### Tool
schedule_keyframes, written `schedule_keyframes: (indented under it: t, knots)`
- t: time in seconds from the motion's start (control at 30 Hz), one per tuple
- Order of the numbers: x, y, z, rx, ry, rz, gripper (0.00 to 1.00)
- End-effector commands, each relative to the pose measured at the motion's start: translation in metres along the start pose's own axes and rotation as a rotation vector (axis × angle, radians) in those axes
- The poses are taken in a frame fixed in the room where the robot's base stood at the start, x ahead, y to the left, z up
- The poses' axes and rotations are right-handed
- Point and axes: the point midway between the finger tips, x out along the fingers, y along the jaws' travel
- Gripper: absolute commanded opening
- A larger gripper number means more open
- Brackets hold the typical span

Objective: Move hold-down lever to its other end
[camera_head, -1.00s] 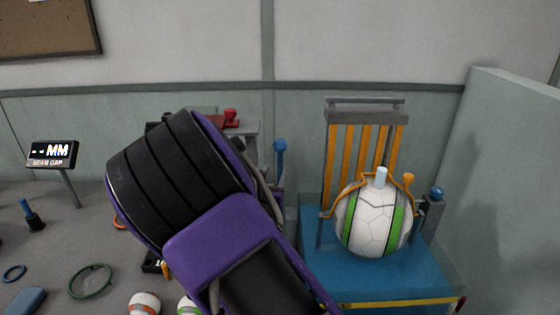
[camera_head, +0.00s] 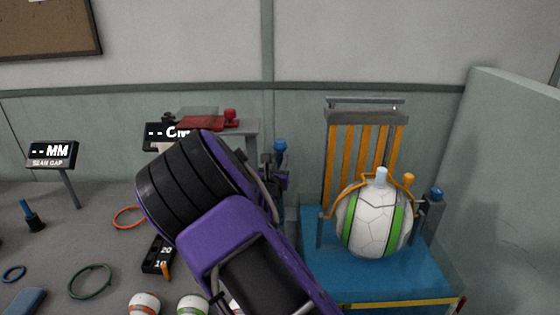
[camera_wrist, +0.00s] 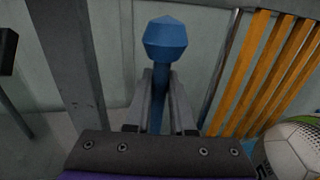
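A lever with a faceted blue knob (camera_head: 280,146) stands upright at the left of the blue press base (camera_head: 375,270). I take it as the hold-down lever. In the wrist view the knob (camera_wrist: 166,38) rises above the fingertips, and its blue shaft runs down between the two fingers. My gripper (camera_wrist: 161,88) straddles the shaft and looks open, with slight room beside it; contact is not clear. In the head view my gripper (camera_head: 272,172) is partly hidden behind my purple and black wrist. A white and green ball (camera_head: 374,222) sits on the press.
A second blue-knobbed post (camera_head: 436,194) stands right of the ball. Orange slats (camera_head: 345,160) rise behind it. A red and grey stand (camera_head: 215,122) is behind my wrist. Rings, balls and a seam gap display (camera_head: 52,155) lie to the left.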

Motion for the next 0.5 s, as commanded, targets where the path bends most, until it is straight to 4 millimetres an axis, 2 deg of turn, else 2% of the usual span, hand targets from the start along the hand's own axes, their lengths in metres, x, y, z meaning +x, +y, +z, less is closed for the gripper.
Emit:
schedule_keyframes:
  t: [0.03, 0.1, 0.5]
  knots:
    - [-0.0001, 0.0002, 0.0, 0.0, 0.0, 0.0, 0.09]
    - [-0.0001, 0.0002, 0.0001, 0.0, 0.0, 0.0, 0.0]
    - [-0.0002, 0.0003, 0.0001, 0.0, 0.0, 0.0, 0.0]
